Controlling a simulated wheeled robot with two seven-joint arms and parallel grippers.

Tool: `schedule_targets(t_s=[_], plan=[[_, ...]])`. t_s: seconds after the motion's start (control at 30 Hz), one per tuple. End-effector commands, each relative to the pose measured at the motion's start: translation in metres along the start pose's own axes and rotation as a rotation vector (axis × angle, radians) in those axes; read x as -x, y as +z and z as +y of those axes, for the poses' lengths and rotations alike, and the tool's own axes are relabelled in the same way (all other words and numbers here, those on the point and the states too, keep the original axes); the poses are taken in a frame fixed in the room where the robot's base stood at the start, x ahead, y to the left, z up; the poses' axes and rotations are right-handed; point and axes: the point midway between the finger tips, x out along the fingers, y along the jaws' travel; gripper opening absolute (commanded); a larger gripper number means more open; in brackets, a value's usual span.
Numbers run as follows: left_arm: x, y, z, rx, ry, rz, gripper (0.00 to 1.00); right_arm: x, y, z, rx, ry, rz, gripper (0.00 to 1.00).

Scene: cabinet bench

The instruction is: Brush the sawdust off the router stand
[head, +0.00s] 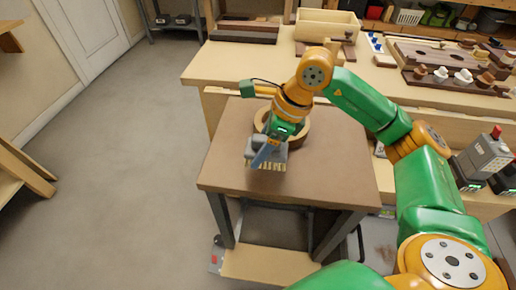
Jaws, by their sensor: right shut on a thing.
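The router stand (325,172) is a small table with a flat brown top and dark metal legs. My right gripper (272,146) reaches down over the left middle of the top. It is shut on a brush (265,163) with pale bristles pointing down at the top. I cannot tell whether the bristles touch the surface. A round wooden ring-like piece (299,133) lies on the top, partly hidden behind my gripper. I cannot make out sawdust on the top at this size. My left gripper is out of view.
A long wooden workbench (228,68) stands behind the stand, with an open wooden box (325,26) and a pegged board (440,66) on it. Grey power tools (484,155) are at the right. The floor at left is clear.

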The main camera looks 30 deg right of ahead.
Motion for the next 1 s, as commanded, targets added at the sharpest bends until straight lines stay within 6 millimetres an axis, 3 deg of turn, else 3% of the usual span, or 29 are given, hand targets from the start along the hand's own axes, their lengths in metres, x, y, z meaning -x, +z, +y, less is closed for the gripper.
schedule_targets(t_s=[0.43,1.0], plan=[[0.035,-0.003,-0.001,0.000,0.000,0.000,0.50,0.043,0.011,-0.002,0.000,-0.001,-0.002,0.18],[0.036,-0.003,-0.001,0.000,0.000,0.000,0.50,0.045,0.011,-0.002,0.000,-0.001,-0.002,0.18]])
